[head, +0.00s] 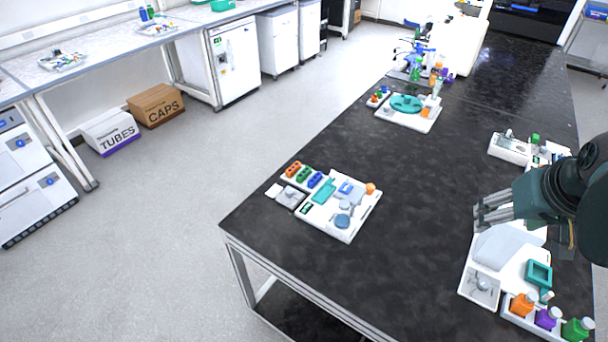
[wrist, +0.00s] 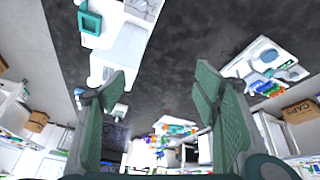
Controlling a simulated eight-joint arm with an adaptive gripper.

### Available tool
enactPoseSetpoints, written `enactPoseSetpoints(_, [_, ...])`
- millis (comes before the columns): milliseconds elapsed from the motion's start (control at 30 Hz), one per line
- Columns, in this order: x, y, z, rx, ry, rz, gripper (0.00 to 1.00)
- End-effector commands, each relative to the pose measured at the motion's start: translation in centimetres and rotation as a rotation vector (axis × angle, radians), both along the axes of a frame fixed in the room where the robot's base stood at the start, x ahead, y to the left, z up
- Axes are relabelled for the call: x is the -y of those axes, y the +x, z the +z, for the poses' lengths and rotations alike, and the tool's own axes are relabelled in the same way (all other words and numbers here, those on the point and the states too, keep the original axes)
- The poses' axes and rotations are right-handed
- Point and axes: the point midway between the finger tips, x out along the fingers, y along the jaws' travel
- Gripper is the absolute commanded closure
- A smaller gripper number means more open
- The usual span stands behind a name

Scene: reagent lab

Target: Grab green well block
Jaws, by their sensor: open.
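The green well block (head: 304,174) sits between an orange well block (head: 293,169) and a blue well block (head: 315,180) in a row at the left end of a white tray (head: 347,232) on the black bench. My gripper (head: 482,214) is at the right side of the head view, well away from the block, above the white equipment at the bench's right edge. In the wrist view my gripper (wrist: 160,95) shows its two green-padded fingers wide apart with nothing between them.
A white tray with a teal dish (head: 407,103) stands farther back. Orange, purple and green bottles (head: 549,318) stand at the front right. A small grey-white box (head: 290,196) lies close to the well blocks. The bench between tray and gripper is clear.

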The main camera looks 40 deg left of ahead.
Motion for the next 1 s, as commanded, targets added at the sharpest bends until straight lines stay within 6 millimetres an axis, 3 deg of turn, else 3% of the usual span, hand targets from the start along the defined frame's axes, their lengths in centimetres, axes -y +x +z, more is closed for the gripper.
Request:
enactPoseSetpoints(467, [-8.3,6.6,1.6,-0.067,-0.059,0.195,0.39])
enactPoseSetpoints(1000, [-19.4,12.5,0.7,-0.139,-0.127,0.420,0.39])
